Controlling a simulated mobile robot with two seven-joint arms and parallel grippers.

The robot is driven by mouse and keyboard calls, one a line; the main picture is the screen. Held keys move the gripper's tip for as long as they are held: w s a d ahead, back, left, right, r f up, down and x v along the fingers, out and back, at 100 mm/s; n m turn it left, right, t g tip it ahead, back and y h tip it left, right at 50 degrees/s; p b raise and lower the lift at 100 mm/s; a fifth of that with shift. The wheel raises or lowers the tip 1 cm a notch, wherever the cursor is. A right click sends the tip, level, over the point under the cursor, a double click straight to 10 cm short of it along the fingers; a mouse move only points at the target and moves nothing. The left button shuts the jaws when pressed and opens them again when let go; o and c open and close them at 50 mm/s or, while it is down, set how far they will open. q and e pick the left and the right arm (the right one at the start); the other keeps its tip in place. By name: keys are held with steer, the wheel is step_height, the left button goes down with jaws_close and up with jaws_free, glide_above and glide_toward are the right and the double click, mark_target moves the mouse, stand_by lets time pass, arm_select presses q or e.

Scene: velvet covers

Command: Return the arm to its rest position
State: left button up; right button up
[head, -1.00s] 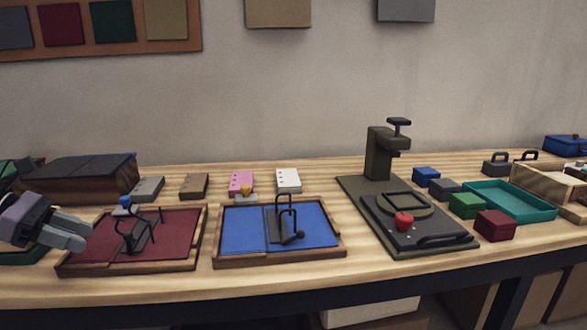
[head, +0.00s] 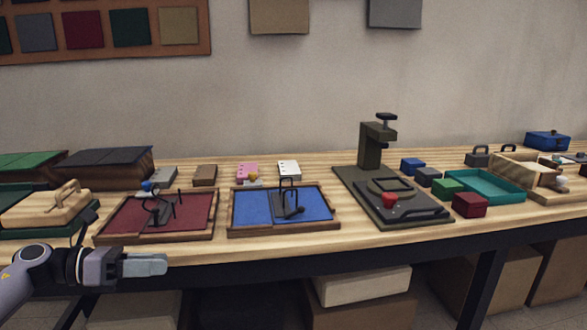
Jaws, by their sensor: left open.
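My left gripper (head: 150,265) shows at the lower left in the head view. It is in front of the table's front edge, below the red velvet tray (head: 187,214). Its fingers point right, and nothing shows between them. The blue velvet tray (head: 254,207) lies to the right of the red one. Each tray has a wood rim and a dark wire-handled fixture on it. My right gripper is out of view.
The wooden table (head: 330,240) carries a dark press (head: 371,146), a teal tray (head: 497,186) and small coloured blocks. A wooden handled block (head: 45,206) stands at the left above my arm. Boxes (head: 360,286) lie under the table. The space before the front edge looks clear.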

arm_select(q)
steer(key=s+d+f+n+t+y, duration=0.25)
steer(key=d+f+n+t, duration=0.3)
steer(key=n, duration=0.55)
steer(key=s+d+f+n+t+y, duration=0.2)
steer(key=s+d+f+n+t, duration=0.25)
steer(key=n, duration=0.75)
steer(key=s+d+f+n+g+y, duration=0.2)
steer(key=s+f+n+g+y, duration=0.45)
steer(key=s+f+n, duration=1.15)
step_height(320, 180, up, 14)
steer(key=a+n+y+p, duration=0.1)
steer(key=p, duration=1.4)
steer(key=shift+a+p, duration=0.35)
steer(key=shift+p, duration=0.05)
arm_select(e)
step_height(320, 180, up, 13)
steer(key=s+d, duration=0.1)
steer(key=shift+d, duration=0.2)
